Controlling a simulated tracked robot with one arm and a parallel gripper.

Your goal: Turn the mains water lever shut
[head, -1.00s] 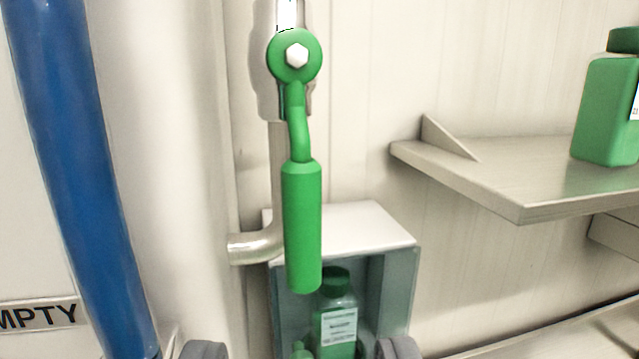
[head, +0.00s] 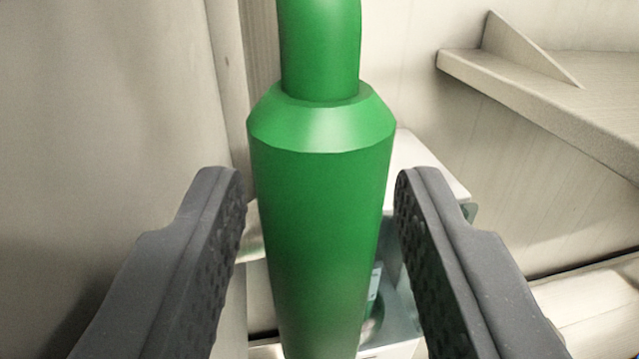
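The green lever handle (head: 320,210) hangs straight down in the middle of the head view, very close to the camera. Its thinner neck (head: 320,45) runs up out of the top of the picture. The pivot and valve body are out of view now. My gripper (head: 320,190) is open, with one dark grey finger on each side of the handle's thick grip. A narrow gap shows beside each fingertip, so the fingers seem apart from the handle.
A shelf (head: 560,90) with a bracket juts from the wall at the upper right. Behind the handle is an open box (head: 430,165) with a partly hidden bottle in it. The bare pale surface at the left holds no objects.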

